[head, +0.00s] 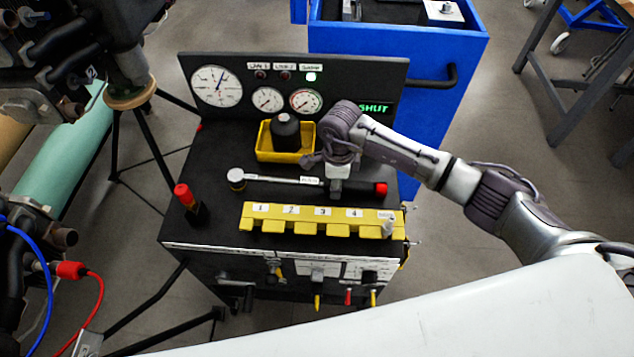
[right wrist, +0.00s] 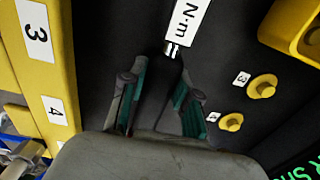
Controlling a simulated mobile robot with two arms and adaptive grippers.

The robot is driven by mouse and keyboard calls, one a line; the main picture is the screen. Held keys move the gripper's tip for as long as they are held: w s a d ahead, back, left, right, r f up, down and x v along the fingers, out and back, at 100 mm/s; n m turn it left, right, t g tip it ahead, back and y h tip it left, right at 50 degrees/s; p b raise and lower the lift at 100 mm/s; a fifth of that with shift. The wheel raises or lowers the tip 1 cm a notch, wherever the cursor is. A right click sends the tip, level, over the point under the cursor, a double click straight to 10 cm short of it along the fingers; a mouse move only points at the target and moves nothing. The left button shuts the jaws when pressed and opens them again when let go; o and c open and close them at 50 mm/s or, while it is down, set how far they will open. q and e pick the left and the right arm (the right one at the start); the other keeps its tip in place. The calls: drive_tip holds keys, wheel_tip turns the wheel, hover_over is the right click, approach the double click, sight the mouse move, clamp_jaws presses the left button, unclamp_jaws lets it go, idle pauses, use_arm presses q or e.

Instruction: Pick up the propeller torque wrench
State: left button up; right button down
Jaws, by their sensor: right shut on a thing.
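The torque wrench (head: 280,179) lies lengthwise across the black top of the cart, with a round silver head at the left and a red end at the right. I cannot tell whether it is lifted at all. My right gripper (head: 338,188) comes down over its handle, right of the white label, and is shut on it. In the right wrist view, the wrench's "N·m" label (right wrist: 187,20) runs down to the two fingers of my right gripper (right wrist: 160,88); the dark handle between them is hard to make out. My left gripper is not in view.
The yellow numbered rack (head: 310,220) lies in front of the wrench. A yellow tray (head: 265,150) with a black part stands behind it. A red-capped tool (head: 185,198) stands at left. The gauge panel (head: 240,85) closes off the back; a blue cart (head: 400,60) stands beyond.

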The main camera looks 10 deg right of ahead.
drive_tip(key=shift+w+r, duration=0.1)
drive_tip(key=shift+r, duration=0.5)
drive_tip(key=r+b, duration=0.1)
drive_tip(key=r, duration=0.2)
drive_tip(key=shift+d+b, duration=0.2)
drive_tip(key=shift+b, duration=0.1)
drive_tip(key=s+d+r+b, duration=0.2)
drive_tip(key=s+d+r, duration=0.5)
drive_tip(key=s+d, duration=0.1)
drive_tip(key=shift+d, duration=0.1)
